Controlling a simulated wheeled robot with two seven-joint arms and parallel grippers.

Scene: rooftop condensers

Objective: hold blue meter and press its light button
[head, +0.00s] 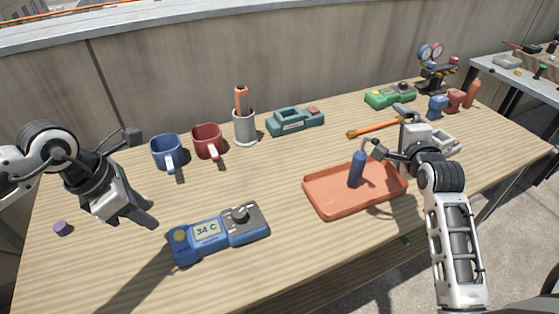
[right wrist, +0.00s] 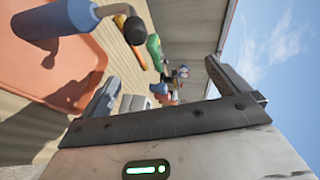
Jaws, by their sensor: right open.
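The blue meter (head: 220,233) lies flat on the wooden table at the front left. Its screen reads "34 C"; a round yellow button (head: 179,236) is at its left end and a dark dial (head: 240,215) at its right. My left gripper (head: 146,216) hangs above the table, left of the meter and apart from it; the spread of its fingers is unclear. My right gripper (head: 388,142) is open and empty near the orange tray, far right of the meter. Its parted fingers (right wrist: 165,90) show in the right wrist view, where the meter is not seen.
Blue (head: 166,150) and red (head: 207,138) mugs, a grey holder (head: 244,128) and a teal device (head: 295,121) stand behind. A purple cap (head: 63,228) lies left. Table between meter and tray is clear.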

